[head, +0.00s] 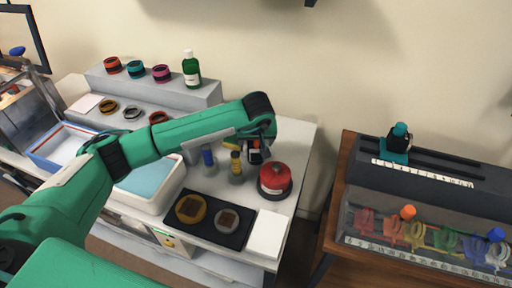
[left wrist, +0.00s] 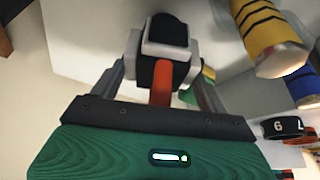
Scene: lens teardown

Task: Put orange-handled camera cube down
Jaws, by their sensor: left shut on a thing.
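The orange-handled camera cube (left wrist: 163,50) is dark and white with an orange handle (left wrist: 162,82), seen in the left wrist view between the fingers of my left gripper (left wrist: 158,85). The left gripper is shut on it. In the head view the left gripper (head: 256,150) is over the right part of the white table (head: 296,140), and the cube (head: 254,157) is partly hidden by the arm. I cannot tell whether the cube touches the table. My right gripper is not in view.
Close by stand a yellow-banded cylinder (head: 236,164), a blue-topped cylinder (head: 208,158) and a red round object (head: 274,178). A black mat (head: 213,228) with two round parts and a white pad (head: 267,234) lie in front. A green bottle (head: 191,69) stands on the rear riser (head: 205,98).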

